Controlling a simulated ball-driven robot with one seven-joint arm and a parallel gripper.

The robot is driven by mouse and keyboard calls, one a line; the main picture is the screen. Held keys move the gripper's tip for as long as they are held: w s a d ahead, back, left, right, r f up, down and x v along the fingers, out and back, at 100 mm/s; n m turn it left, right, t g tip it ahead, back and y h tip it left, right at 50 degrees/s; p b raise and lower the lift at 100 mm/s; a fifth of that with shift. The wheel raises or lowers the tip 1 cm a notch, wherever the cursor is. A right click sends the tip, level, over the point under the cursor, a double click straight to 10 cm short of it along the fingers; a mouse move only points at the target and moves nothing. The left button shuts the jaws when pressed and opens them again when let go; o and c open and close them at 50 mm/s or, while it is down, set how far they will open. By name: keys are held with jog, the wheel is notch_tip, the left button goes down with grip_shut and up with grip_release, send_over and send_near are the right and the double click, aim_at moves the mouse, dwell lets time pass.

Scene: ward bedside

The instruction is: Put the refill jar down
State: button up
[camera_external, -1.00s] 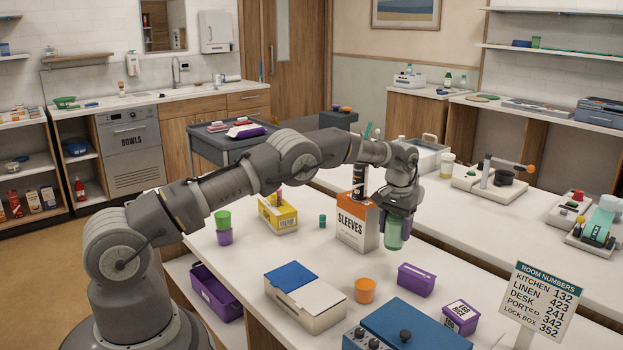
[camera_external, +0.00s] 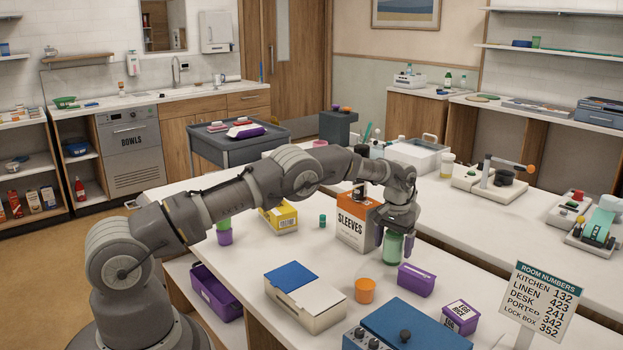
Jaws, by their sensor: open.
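The refill jar, a green jar (camera_external: 393,251), stands on the white counter (camera_external: 290,250) just right of the orange and white SLEEVES box (camera_external: 354,230). It looks upright, behind the purple box (camera_external: 416,280). My gripper (camera_external: 393,241) points down over the jar. Its fingers are apart, one on each side of the jar's upper part, and it is open. The fingers hide part of the jar's top and sides; whether they still touch it I cannot tell.
An orange cup (camera_external: 365,291) stands in front of the jar. A blue and white box (camera_external: 305,295) is to the left, and a blue-lidded case (camera_external: 415,325) is at the front. A yellow box (camera_external: 281,217) is farther back.

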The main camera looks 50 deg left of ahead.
notch_tip(320, 180, up, 13)
jog(key=p, duration=0.4)
jog(key=shift+f, duration=0.1)
jog(key=s+a+r+t, duration=0.2)
jog(key=r+t, duration=0.1)
jog(key=r, duration=0.9)
jog(key=s+a+r+t, duration=0.1)
jog(key=a+r+t, duration=0.1)
jog(key=r, duration=0.9)
jog(key=s+a+r+t, duration=0.2)
jog(key=r+t, duration=0.1)
jog(key=r, duration=0.9)
jog(key=s+a+r+m+t, duration=0.1)
jog(key=s+r+t, duration=0.6)
jog(key=s+r, duration=1.5)
jog(key=shift+a+r+m, duration=0.4)
jog(key=shift+a+r, duration=0.05)
jog(key=shift+a, duration=0.05)
